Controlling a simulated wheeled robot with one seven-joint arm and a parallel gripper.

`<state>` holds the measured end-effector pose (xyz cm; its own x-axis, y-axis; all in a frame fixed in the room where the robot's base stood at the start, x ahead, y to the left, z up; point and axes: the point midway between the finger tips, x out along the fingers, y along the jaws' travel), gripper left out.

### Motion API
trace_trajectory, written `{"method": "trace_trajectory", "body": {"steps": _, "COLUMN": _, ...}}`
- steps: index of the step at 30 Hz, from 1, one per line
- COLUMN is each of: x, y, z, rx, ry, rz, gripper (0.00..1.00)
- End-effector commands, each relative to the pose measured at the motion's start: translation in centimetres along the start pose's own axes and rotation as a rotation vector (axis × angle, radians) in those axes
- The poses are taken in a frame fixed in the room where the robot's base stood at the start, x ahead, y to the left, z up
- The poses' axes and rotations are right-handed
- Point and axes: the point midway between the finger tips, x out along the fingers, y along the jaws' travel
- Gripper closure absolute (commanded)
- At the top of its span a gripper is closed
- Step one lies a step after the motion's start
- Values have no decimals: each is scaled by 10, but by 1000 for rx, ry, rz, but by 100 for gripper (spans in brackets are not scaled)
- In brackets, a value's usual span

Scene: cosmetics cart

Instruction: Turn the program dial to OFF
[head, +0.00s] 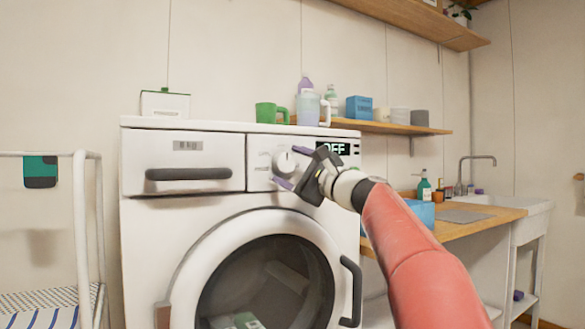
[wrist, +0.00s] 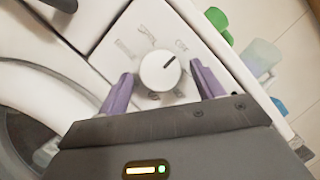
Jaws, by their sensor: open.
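The program dial (head: 285,163) is a round white knob on the washing machine's (head: 185,222) front panel, right of the drawer. In the wrist view the dial (wrist: 160,70) shows a dark pointer line aimed up and right in that picture, with small printed labels around it. The display (head: 333,148) beside it reads what looks like OFF, partly hidden by my gripper. My gripper (head: 285,168) is open at the dial. Its two purple fingers (wrist: 160,88) stand on either side of the knob, with a visible gap on each side.
A drawer handle (head: 188,174) is left of the dial, and the round door with a dark handle (head: 350,290) is below. A green mug (head: 270,113) and bottles stand above at the back. A wooden counter (head: 470,226) with a sink is at right.

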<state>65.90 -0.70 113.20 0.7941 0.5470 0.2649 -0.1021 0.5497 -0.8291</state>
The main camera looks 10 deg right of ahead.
Motion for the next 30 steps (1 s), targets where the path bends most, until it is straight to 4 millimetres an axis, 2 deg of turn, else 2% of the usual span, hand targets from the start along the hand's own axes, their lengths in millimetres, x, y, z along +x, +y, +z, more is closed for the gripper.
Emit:
{"method": "trace_trajectory", "body": {"steps": 5, "x": -14, "y": 1, "z": -1, "rx": -1, "ry": 2, "rz": -1, "gripper": 33}}
{"method": "trace_trajectory", "body": {"steps": 12, "x": -56, "y": 2, "z": -1, "rx": -1, "ry": 2, "rz": -2, "gripper": 33}}
{"method": "trace_trajectory", "body": {"steps": 16, "x": -71, "y": 1, "z": -1, "rx": -1, "ry": 1, "rz": 0, "gripper": 33}}
{"method": "trace_trajectory", "body": {"steps": 21, "x": -78, "y": 0, "z": 0, "rx": -1, "ry": 0, "rz": 0, "gripper": 33}}
{"method": "trace_trajectory", "body": {"steps": 30, "x": -78, "y": 0, "z": 0, "rx": 0, "ry": 0, "rz": 0, "gripper": 33}}
